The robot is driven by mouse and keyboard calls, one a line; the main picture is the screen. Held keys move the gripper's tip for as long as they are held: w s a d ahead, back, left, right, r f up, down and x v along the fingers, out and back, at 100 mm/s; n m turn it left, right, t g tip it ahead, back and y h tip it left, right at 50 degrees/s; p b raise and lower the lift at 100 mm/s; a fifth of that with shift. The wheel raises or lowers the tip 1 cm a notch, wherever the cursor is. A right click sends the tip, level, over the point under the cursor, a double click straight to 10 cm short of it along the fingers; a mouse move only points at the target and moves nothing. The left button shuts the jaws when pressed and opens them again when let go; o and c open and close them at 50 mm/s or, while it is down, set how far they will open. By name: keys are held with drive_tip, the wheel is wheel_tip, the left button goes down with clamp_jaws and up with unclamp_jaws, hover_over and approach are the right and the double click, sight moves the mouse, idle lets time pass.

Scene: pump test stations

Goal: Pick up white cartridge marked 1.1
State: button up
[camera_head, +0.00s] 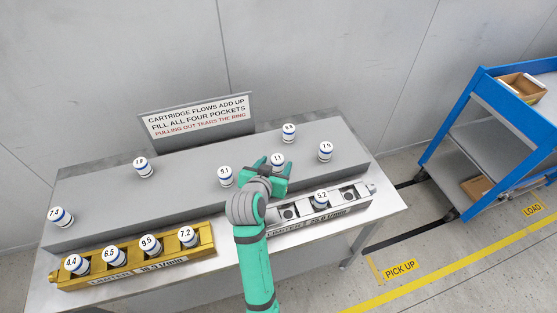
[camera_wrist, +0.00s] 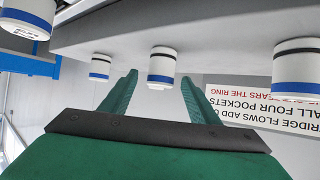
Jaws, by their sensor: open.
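The white cartridge marked 1.1 (camera_head: 278,160) stands upright on the grey raised shelf, with a blue band round its body. In the head view its lower part is partly hidden by my gripper (camera_head: 274,167). My gripper is open, its green fingers pointing at the cartridge. In the wrist view, which is upside down, a white cartridge with a blue band (camera_wrist: 162,65), apparently this one, appears between the two fingers (camera_wrist: 160,82). Nothing is held; whether the fingers reach fully around it I cannot tell.
Cartridge 9.1 (camera_head: 225,176) stands close on the left, others at right (camera_head: 325,152) and behind (camera_head: 289,134). A gold manifold (camera_head: 150,272) holds several cartridges. A silver manifold (camera_head: 320,212) holds 5.2 (camera_head: 321,199). A sign (camera_head: 197,120) stands behind. A blue cart (camera_head: 480,110) is at right.

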sight(280, 157)
drive_tip(key=shift+x, duration=3.7)
drive_tip(key=shift+a, duration=0.1)
drive_tip(key=shift+c, duration=0.7)
drive_tip(key=c, duration=1.1)
